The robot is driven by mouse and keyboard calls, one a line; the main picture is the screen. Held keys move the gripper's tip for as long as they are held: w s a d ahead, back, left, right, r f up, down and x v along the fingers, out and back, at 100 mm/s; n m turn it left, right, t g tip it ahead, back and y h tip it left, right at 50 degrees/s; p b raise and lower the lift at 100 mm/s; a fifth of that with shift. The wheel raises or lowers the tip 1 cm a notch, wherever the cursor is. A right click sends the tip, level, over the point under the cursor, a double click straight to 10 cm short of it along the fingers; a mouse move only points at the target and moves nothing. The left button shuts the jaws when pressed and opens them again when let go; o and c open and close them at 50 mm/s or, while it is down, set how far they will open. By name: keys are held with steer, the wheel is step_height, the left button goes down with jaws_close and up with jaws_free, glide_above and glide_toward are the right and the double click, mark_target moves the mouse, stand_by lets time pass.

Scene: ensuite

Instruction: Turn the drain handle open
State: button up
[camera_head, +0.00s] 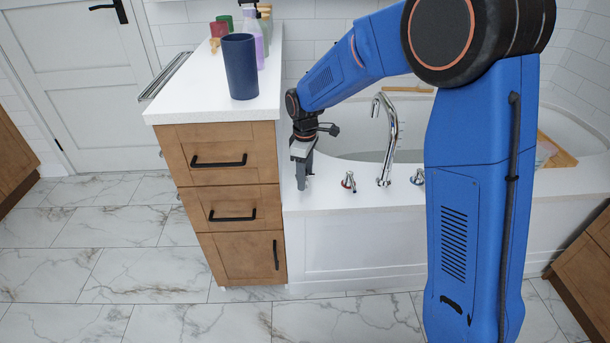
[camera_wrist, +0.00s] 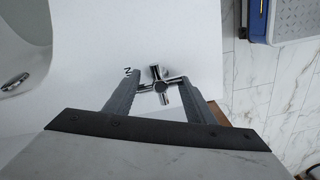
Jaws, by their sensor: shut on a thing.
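The drain handle (camera_wrist: 160,86) is a small chrome cross-shaped knob on the white tub deck, seen in the wrist view. My gripper (camera_wrist: 160,78) has one finger on each side of it, and the fingers meet the ends of its crossbar. The jaws are shut on the handle. In the head view my gripper (camera_head: 302,172) reaches down to the left end of the tub deck, beside the wooden cabinet. The handle is largely hidden by the gripper there.
A chrome faucet (camera_head: 386,145) stands right of my gripper, with tap handles (camera_head: 348,182) and (camera_head: 418,177) beside it. The wooden cabinet (camera_head: 225,180) stands close on the left and bears a dark blue cup (camera_head: 240,67) and bottles. The marble floor in front is clear.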

steer(key=o, duration=0.9)
steer(key=shift+o, duration=0.2)
steer(key=shift+r, duration=0.15)
step_height(320, 180, up, 17)
steer(key=shift+r, duration=0.1)
